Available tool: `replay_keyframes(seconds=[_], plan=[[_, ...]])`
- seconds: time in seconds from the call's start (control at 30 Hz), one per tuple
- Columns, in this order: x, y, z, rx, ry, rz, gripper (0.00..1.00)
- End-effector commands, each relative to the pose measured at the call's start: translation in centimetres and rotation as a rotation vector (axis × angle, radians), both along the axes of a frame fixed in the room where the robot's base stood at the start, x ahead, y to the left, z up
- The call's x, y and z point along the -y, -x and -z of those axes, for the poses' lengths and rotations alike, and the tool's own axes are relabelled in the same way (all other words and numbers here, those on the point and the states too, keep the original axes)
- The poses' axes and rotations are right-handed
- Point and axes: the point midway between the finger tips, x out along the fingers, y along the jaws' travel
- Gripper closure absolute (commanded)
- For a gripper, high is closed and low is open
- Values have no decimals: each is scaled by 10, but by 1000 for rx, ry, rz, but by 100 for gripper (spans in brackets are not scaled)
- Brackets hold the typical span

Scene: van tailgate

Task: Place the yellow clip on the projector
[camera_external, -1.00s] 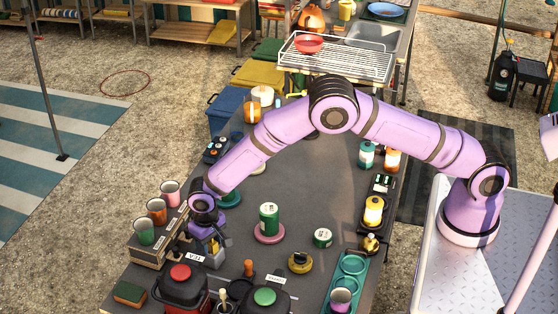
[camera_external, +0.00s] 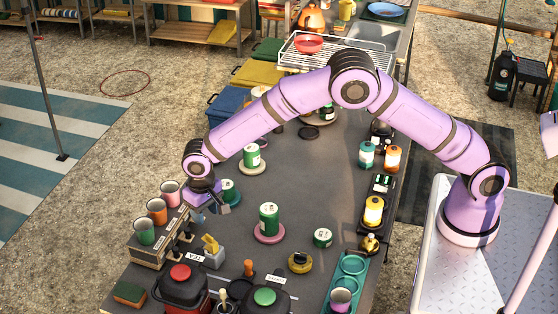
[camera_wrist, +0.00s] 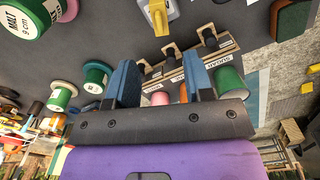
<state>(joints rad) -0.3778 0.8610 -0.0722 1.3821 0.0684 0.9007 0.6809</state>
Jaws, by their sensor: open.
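A small yellow clip (camera_external: 210,244) sits upright on a small grey block (camera_external: 214,259) on the dark counter, left of centre in the external view. The wrist view shows the yellow clip (camera_wrist: 158,14) at the top, on the pale grey block (camera_wrist: 174,11). This block may be the projector; its details are too small to tell. My gripper (camera_external: 217,207) is above the counter, behind and apart from the clip. In the wrist view my gripper (camera_wrist: 160,75) has its two blue fingers spread wide with nothing held between them.
A wooden rack (camera_external: 150,254) with three cups stands left of the block. A green tin (camera_external: 269,217) on a pink disc stands to the right. Dark counter between the tin and block is bare.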

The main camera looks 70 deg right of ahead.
Motion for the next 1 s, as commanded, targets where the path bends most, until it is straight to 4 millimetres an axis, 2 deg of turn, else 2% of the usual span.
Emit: replay_keyframes(seconds=[0.27,0.37,0.47,0.67,0.8,1.0], plan=[[0,0,-5,0,0,0,52],[5,2,-15,7,-4,-2,52],[16,8,-43,23,-11,-12,52],[54,40,-123,73,-32,-50,52],[82,72,-174,110,-41,-81,52],[119,126,-234,165,-47,-125,52]])
